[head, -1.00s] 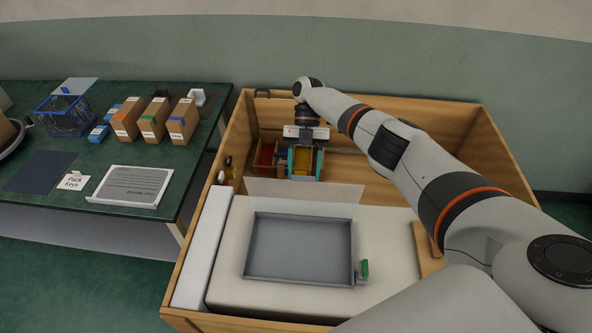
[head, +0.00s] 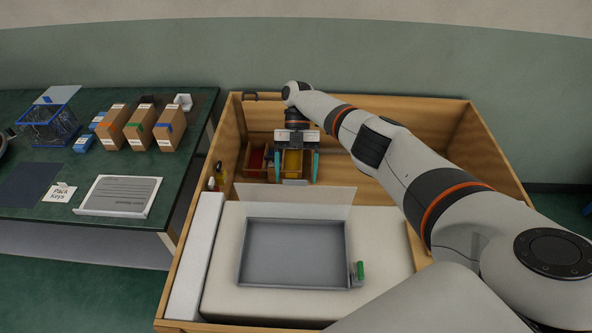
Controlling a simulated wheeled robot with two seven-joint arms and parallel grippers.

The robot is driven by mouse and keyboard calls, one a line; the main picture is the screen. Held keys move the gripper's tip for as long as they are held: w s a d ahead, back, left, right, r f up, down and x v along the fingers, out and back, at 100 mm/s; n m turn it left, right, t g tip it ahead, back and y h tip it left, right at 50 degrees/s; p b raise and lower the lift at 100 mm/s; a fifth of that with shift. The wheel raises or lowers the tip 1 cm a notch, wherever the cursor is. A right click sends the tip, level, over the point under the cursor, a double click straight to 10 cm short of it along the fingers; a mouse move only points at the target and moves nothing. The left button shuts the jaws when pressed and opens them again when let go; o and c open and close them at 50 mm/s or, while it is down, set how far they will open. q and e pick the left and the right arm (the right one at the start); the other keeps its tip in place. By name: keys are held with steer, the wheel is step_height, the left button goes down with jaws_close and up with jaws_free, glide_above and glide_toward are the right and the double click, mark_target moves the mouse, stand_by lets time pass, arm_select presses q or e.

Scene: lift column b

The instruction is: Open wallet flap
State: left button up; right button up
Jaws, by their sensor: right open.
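My right gripper (head: 296,166) is open, its two teal fingers pointing down on either side of a small yellow-lined compartment (head: 292,162) at the back of the wooden crate. I cannot tell whether the fingers touch it. A red-lined compartment (head: 257,160) sits just left of it. I cannot pick out a wallet or its flap with certainty. A shallow grey tray (head: 243,255) with a pale raised lid (head: 295,197) lies on the white padding in front. My left gripper is not in view.
The wooden crate (head: 495,160) has high walls around my right arm. A green-topped piece (head: 360,270) is beside the tray. The green table (head: 190,150) at left holds brown boxes (head: 140,128) and a blue wire basket (head: 48,128).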

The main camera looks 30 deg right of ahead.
step_height(320, 180, up, 10)
steer(key=p, duration=0.3)
stand_by(0.7)
